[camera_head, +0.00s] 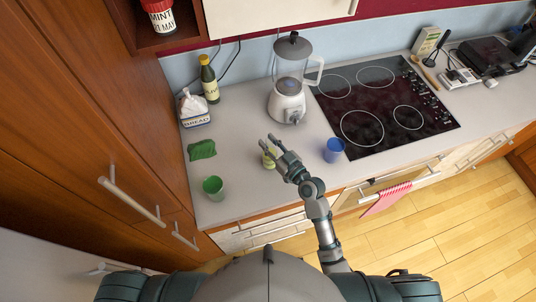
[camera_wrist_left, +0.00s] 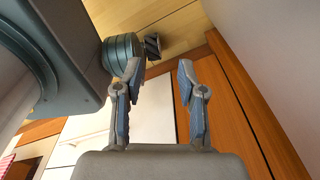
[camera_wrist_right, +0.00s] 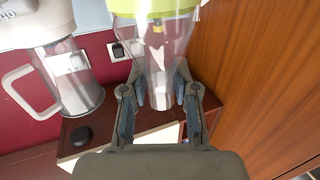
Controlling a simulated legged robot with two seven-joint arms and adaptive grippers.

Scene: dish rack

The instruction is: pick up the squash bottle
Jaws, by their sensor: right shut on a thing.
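The squash bottle (camera_head: 268,161) shows as a small yellow-green shape at my right gripper (camera_head: 268,144), above the counter left of the blue cup. In the right wrist view the bottle (camera_wrist_right: 158,62) is clear, with a yellow-green part at the top edge of the picture. My right gripper (camera_wrist_right: 158,95) is shut on its clear part, a finger on each side. I cannot tell whether the bottle touches the counter. My left gripper (camera_wrist_left: 160,75) is open and empty in the left wrist view, and it is not seen in the head view.
The blue cup (camera_head: 334,150) stands right of my right gripper, near the hob (camera_head: 385,105). The blender (camera_head: 290,90) is behind. The counter's middle is mostly free.

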